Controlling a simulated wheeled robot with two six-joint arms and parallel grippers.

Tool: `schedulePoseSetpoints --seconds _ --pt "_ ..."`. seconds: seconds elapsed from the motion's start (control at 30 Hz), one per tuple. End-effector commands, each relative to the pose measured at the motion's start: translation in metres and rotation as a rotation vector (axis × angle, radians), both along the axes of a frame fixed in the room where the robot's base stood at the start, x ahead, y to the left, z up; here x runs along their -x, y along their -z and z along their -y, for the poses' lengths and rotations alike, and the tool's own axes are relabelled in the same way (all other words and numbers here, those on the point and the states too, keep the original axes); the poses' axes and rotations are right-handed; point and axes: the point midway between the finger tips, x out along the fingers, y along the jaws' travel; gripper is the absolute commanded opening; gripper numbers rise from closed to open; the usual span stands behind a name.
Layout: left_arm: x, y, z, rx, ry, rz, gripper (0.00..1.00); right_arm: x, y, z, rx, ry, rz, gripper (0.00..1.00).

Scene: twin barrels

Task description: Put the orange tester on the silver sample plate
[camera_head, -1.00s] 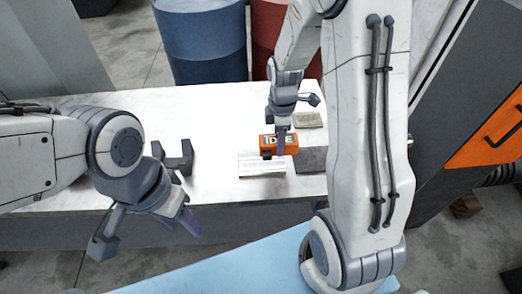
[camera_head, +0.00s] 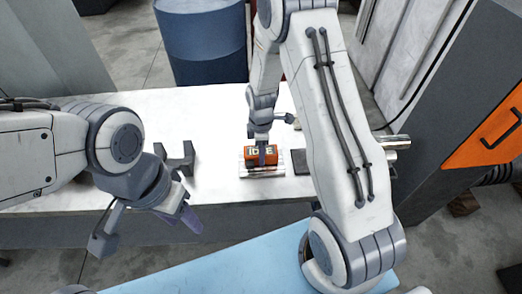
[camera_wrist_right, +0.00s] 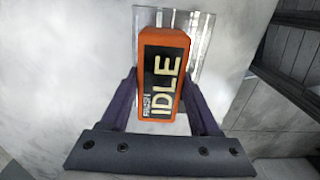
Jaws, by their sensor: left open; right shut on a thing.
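The orange tester (camera_head: 263,157) has a dark "IDLE" display and is held in my right gripper (camera_head: 266,148). In the right wrist view the tester (camera_wrist_right: 163,75) sits between both fingers. The silver sample plate (camera_head: 262,174) lies on the white table directly under the tester, which covers most of it. The plate (camera_wrist_right: 203,35) also shows beyond and beside the tester in the right wrist view. I cannot tell whether the tester touches the plate. My left gripper (camera_head: 148,230) is open and empty in front of the table's near edge.
A dark notched block (camera_head: 180,160) stands on the white table (camera_head: 215,125) left of the plate. A flat dark block (camera_head: 303,162) lies close to the plate's right. A metal cylinder (camera_head: 395,143) is farther right. A blue barrel (camera_head: 200,40) stands behind the table.

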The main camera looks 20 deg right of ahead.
Motion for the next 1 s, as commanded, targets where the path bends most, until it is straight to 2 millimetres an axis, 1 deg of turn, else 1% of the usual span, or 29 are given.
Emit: schedulePoseSetpoints --seconds 0.1,0.13,0.17,0.2,0.47,0.57,0.63,0.77,1.0 --pt "0.0 0.003 0.0 0.0 0.0 0.0 0.5 0.0 0.004 0.0 0.0 0.0 0.001 0.0" --pt "0.0 0.002 0.0 0.0 0.0 0.0 0.5 0.0 0.003 0.0 0.0 0.0 0.0 0.74" --pt "0.0 0.002 0.0 0.0 0.0 0.0 0.5 0.0 0.002 0.0 0.0 0.0 0.0 0.85" --pt "0.0 0.002 0.0 0.0 0.0 0.0 0.5 0.0 0.002 0.0 0.0 0.0 0.0 0.92" --pt "0.0 0.002 0.0 0.0 0.0 0.0 0.5 0.0 0.002 0.0 0.0 0.0 0.0 0.92" --pt "0.0 -0.002 0.0 0.0 0.0 0.0 0.5 0.0 -0.003 0.0 0.0 0.0 0.001 0.92" --pt "0.0 0.002 0.0 0.0 0.0 0.0 0.5 -0.001 -0.007 0.0 0.0 0.0 0.004 0.92" --pt "0.0 0.007 0.0 0.0 0.0 0.0 0.5 -0.002 -0.028 0.0 0.0 0.0 0.007 0.92" --pt "0.0 0.015 0.0 0.0 0.001 0.0 0.5 -0.001 -0.081 0.0 0.0 0.0 0.007 0.92"
